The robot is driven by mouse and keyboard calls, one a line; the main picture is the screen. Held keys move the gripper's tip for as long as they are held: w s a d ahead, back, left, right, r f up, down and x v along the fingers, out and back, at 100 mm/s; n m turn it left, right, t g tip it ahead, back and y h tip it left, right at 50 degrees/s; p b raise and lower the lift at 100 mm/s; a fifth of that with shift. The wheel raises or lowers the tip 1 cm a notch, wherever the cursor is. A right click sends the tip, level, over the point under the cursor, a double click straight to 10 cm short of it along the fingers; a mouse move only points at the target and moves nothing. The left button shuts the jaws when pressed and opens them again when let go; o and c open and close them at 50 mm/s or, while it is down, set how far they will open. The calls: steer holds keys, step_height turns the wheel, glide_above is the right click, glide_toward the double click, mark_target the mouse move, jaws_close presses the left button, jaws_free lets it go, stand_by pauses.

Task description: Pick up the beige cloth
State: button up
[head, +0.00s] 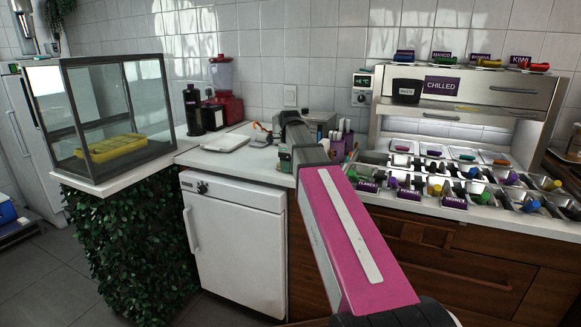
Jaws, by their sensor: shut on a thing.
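My arm reaches forward over the counter, with its pink link in the foreground and its darker far part above the worktop. My gripper's fingers cannot be made out; the far end of the arm hides that spot. No beige cloth can be made out in the head view. The white counter (196,158) around the arm's far end is partly covered by the arm.
A glass case (110,110) with a yellow tray stands left. A white tray (226,143), black bottle (192,110) and red blender (222,90) are on the counter. Topping bins (470,185) and a chilled cabinet (465,95) stand right. A white fridge (235,240) is below.

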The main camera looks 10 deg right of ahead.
steer(key=shift+r, duration=0.1)
steer(key=shift+r, duration=0.6)
step_height(320, 180, up, 2)
steer(key=shift+r, duration=0.15)
steer(key=s+a+r, duration=0.7)
steer(key=a, duration=0.1)
steer(key=shift+s+a+r, duration=0.15)
steer(key=shift+s+a, duration=0.2)
steer(key=shift+a, duration=0.05)
steer(key=shift+o, duration=0.4)
